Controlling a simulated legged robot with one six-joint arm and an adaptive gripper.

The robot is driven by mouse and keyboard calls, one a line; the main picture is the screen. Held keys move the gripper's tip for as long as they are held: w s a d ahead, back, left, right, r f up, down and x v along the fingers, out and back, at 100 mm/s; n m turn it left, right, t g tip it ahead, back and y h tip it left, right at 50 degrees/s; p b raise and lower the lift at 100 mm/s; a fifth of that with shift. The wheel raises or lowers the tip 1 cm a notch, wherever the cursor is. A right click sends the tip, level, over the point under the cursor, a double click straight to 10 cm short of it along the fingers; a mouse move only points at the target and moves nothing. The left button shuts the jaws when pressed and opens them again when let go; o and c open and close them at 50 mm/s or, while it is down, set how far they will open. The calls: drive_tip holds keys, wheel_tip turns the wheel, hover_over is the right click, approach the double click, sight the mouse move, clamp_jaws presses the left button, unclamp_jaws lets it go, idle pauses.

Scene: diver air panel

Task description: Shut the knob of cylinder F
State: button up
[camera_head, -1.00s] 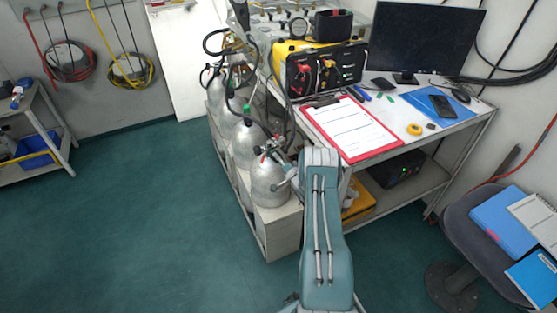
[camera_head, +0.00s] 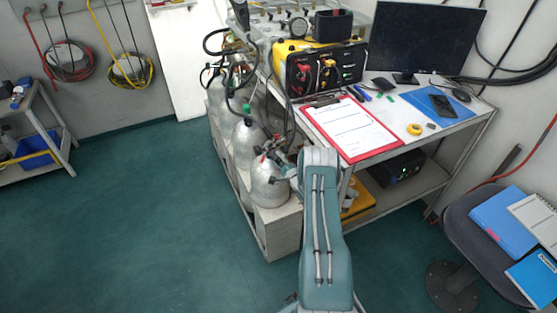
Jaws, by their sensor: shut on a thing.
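Several silver gas cylinders stand in a row in the rack along the left side of the bench. The nearest cylinder (camera_head: 267,190) is beside the end of my arm. No letter can be read, so I cannot tell by marking which is cylinder F. My gripper (camera_head: 268,156) is at the top of the nearest cylinder, small and partly hidden by my arm. It appears shut on that cylinder's valve knob. Red and dark parts show at this valve, but the knob itself is not clear. A green-topped cylinder (camera_head: 243,144) stands just behind.
The grey rack (camera_head: 281,232) holds the cylinders. Black hoses (camera_head: 290,118) run close behind the valve. A red clipboard (camera_head: 351,128) and a yellow panel case (camera_head: 318,68) are on the bench. A chair (camera_head: 470,225) stands at right. The green floor at left is clear.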

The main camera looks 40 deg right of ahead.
drive_tip(key=shift+s+a+f, duration=0.1)
drive_tip(key=shift+s+f, duration=0.1)
drive_tip(key=shift+f, duration=0.2)
drive_tip(key=o, duration=1.2)
drive_tip(key=shift+c, duration=0.2)
drive_tip(key=shift+w+r, duration=0.1)
drive_tip(key=shift+r, duration=0.1)
drive_tip(key=s, duration=1.2)
drive_tip(key=shift+a+f, duration=0.3)
drive_tip(key=shift+a, duration=0.15)
drive_tip(key=shift+w, duration=0.1)
